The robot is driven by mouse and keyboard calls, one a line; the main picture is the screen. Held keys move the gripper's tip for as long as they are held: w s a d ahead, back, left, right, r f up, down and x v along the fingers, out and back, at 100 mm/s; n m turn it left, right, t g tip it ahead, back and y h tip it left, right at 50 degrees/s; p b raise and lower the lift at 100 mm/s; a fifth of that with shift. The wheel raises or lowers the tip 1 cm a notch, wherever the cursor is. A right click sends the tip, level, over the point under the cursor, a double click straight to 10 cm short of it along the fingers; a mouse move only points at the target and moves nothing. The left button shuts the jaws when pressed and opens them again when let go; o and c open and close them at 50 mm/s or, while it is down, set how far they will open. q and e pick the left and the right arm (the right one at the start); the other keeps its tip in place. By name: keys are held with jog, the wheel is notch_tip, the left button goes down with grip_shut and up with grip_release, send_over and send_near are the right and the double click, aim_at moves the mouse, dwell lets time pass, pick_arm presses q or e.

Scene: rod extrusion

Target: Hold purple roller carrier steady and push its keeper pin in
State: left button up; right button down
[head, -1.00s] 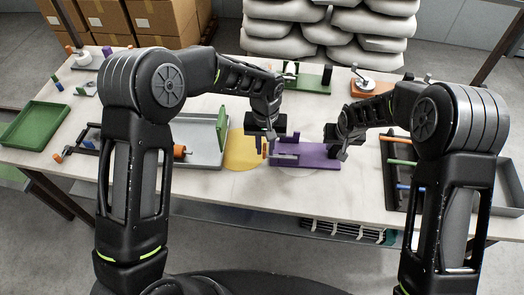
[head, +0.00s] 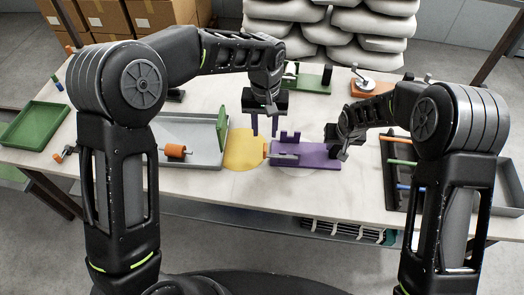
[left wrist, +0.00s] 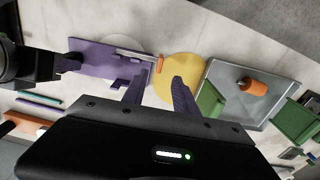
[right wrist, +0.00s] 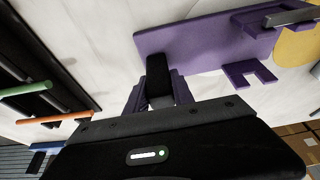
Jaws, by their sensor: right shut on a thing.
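The purple roller carrier (head: 318,154) lies on the table, with upright purple brackets near its left end. The keeper pin, a grey rod with an orange head (head: 265,148), lies along the carrier's left end. Its orange head (left wrist: 160,64) sticks out past the end, over a yellow disc. My left gripper (head: 264,134) is open and empty, above and behind the pin head; its spread fingers show in the left wrist view (left wrist: 158,92). My right gripper (right wrist: 158,98) is shut on a black block (right wrist: 158,72) at the carrier's right end. The fingertips are partly hidden in the head view.
The yellow disc (head: 243,158) lies left of the carrier. A grey tray (head: 205,160) holding an orange roller (head: 175,151) stands further left, and a green tray (head: 32,128) at the far left. A green fixture (head: 315,80) stands behind. A rack of coloured rods (head: 398,162) is at right.

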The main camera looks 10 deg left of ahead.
pick_arm(q)
jog(key=shift+r, duration=1.7)
pick_arm(e)
jog(key=c, duration=1)
grip_release()
jog(key=shift+o, duration=0.2)
jog(key=o, duration=0.4)
jog(key=shift+o, duration=0.2)
jog(key=shift+r, duration=1.25)
pick_arm(q)
jog(key=shift+f, duration=0.15)
pick_arm(e)
jog(key=shift+r, duration=2.25)
